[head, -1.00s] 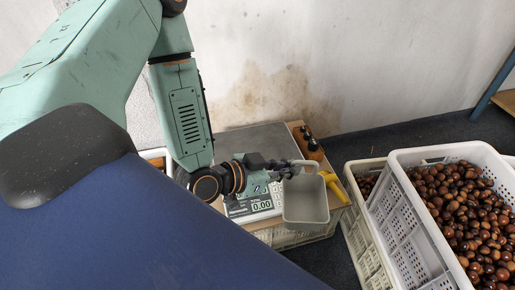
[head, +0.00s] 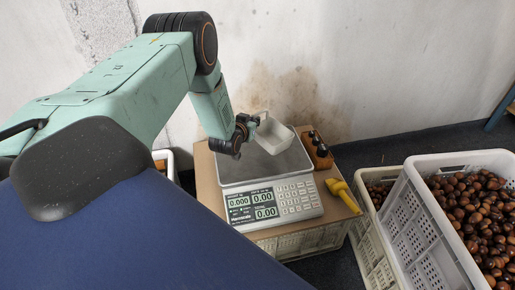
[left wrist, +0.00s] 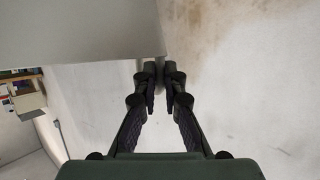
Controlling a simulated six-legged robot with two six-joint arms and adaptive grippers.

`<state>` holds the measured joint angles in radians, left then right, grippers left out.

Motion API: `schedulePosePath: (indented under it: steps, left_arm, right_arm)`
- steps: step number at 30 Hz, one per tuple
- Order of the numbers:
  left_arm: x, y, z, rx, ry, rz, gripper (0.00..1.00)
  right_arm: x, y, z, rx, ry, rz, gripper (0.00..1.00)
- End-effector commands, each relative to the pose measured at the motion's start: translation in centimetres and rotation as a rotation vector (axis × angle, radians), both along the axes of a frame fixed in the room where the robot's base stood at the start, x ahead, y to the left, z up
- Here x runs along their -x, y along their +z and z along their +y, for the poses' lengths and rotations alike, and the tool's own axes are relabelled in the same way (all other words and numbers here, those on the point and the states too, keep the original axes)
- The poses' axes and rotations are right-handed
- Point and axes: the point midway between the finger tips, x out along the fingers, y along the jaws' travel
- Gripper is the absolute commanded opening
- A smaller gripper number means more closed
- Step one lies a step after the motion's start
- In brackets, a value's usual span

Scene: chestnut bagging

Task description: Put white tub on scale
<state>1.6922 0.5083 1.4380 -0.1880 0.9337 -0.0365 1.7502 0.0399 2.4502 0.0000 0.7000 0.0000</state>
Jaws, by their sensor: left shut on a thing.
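The white tub (head: 274,137) is held by my left gripper (head: 253,120), which is shut on its rim or handle at the upper left. The tub is tilted in the head view and appears above the plate of the scale (head: 234,170); whether it touches the plate is hard to tell. The scale's display shows zeros. In the left wrist view the two fingers (left wrist: 161,72) are close together, and the tub's pale wall (left wrist: 80,35) fills the upper left. My right gripper is not in view.
A yellow object (head: 342,194) lies at the right of the scale on the wooden board. A wooden block with dark knobs (head: 318,150) stands behind it. White crates (head: 432,215) with chestnuts (head: 478,215) are at the right. A stained wall is close behind.

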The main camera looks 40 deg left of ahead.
Motion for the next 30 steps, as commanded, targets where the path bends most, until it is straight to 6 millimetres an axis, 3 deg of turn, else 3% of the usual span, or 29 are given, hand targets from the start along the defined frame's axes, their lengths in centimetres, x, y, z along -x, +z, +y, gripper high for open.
schedulePosePath:
  steps: [1, 3, 11, 18, 29, 30]
  left_arm:
    - [0.0, -1.7, 0.0, -0.001, -0.001, 0.002, 0.00]
    - [-0.1, -2.8, 0.0, -0.001, -0.002, 0.001, 0.00]
    - [-0.3, -4.5, 0.0, -0.001, -0.001, -0.001, 0.00]
    - [-0.2, -7.7, 0.0, -0.001, -0.003, 0.000, 0.00]
    - [-0.2, -7.9, 0.0, 0.000, -0.002, 0.000, 0.00]
    - [-0.2, -8.0, 0.0, -0.001, -0.003, 0.001, 0.10]
  right_arm:
    - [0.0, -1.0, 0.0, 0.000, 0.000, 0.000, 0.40]
    - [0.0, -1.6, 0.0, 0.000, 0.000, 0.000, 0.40]
    - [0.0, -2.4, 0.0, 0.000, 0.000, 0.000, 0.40]
    - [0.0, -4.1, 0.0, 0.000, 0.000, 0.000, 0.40]
    - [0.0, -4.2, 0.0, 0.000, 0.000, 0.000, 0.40]
    - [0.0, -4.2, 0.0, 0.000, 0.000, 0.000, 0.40]
